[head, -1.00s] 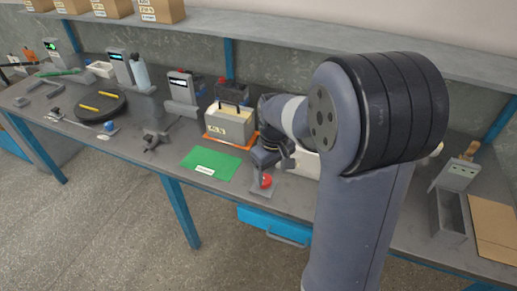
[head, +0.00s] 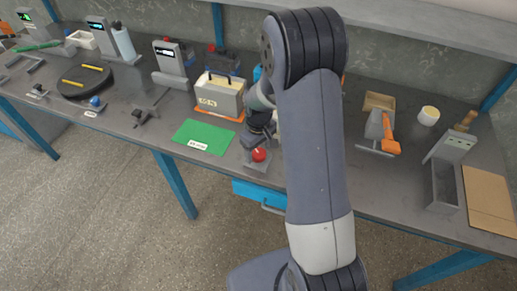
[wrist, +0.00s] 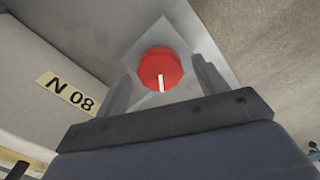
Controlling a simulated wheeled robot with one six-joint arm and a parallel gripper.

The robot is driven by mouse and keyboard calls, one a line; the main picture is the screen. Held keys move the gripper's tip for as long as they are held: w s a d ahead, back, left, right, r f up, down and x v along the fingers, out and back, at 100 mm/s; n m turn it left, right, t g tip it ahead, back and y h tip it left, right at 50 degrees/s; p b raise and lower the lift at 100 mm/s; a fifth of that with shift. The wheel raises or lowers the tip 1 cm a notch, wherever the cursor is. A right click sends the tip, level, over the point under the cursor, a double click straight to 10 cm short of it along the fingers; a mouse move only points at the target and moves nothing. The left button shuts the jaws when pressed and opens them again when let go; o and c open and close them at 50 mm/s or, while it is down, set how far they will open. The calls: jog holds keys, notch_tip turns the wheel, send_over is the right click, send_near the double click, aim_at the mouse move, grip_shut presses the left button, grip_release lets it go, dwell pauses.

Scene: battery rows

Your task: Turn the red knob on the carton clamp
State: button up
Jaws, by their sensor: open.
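The red knob (head: 259,155) sits on a small grey plate of the clamp (head: 255,168) near the front edge of the bench. In the wrist view the red knob (wrist: 161,70) is round with a white mark pointing toward my gripper. My gripper (wrist: 163,78) is open, with one finger on each side of the knob in that view. I cannot tell whether the fingers touch it or how far above it they are. In the head view my gripper (head: 259,138) is just above and behind the knob, partly hidden by my arm.
A pale carton labelled N 08 (wrist: 40,75) lies close left of my gripper in the wrist view. A green mat (head: 204,137) and a grey battery box (head: 218,98) are left of the clamp. An orange-handled tool (head: 389,135) stands to the right.

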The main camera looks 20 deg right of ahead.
jog(key=shift+f, duration=0.35)
jog(key=shift+c, duration=0.3)
jog(key=c, duration=0.9)
